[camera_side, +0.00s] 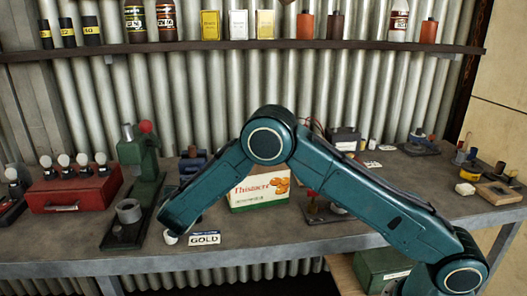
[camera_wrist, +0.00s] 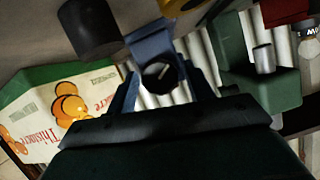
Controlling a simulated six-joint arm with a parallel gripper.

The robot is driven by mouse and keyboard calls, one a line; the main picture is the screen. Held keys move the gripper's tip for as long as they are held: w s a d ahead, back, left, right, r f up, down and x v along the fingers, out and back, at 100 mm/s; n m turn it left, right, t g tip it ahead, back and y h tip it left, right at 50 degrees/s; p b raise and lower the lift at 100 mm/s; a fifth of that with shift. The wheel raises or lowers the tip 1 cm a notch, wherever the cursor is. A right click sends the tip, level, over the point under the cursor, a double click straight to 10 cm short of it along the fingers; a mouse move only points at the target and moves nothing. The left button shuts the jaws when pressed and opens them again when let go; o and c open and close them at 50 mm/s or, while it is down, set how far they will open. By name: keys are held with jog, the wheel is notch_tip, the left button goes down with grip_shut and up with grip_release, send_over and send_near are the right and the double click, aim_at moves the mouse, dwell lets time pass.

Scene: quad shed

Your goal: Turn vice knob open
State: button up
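The blue vice (camera_side: 194,160) stands toward the back of the bench, between the green press and the printed box, partly hidden by my arm in the side view. In the wrist view the vice (camera_wrist: 150,42) is at the upper middle, with a dark round knob (camera_wrist: 158,76) facing the camera. My gripper (camera_wrist: 166,72) shows there as two spread fingers, one on each side of the knob, with gaps between. It looks open and empty. Whether the fingertips reach the knob's depth is unclear. My gripper cannot be made out in the side view.
A green press (camera_side: 140,165) with a red ball stands left of the vice. The printed box (camera_side: 258,194) stands to the right. A GOLD sign (camera_side: 204,239) lies at the front edge. A red case (camera_side: 74,190) sits far left. A shelf (camera_side: 240,45) runs above.

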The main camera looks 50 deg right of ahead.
jog(key=c, duration=0.7)
jog(key=shift+n, duration=0.5)
jog(key=o, duration=1)
jog(key=shift+a, duration=0.1)
jog(key=v, duration=1.3)
jog(key=shift+s+a+r, duration=0.1)
jog(key=shift+a+r, duration=0.1)
jog(key=shift+a, duration=0.15)
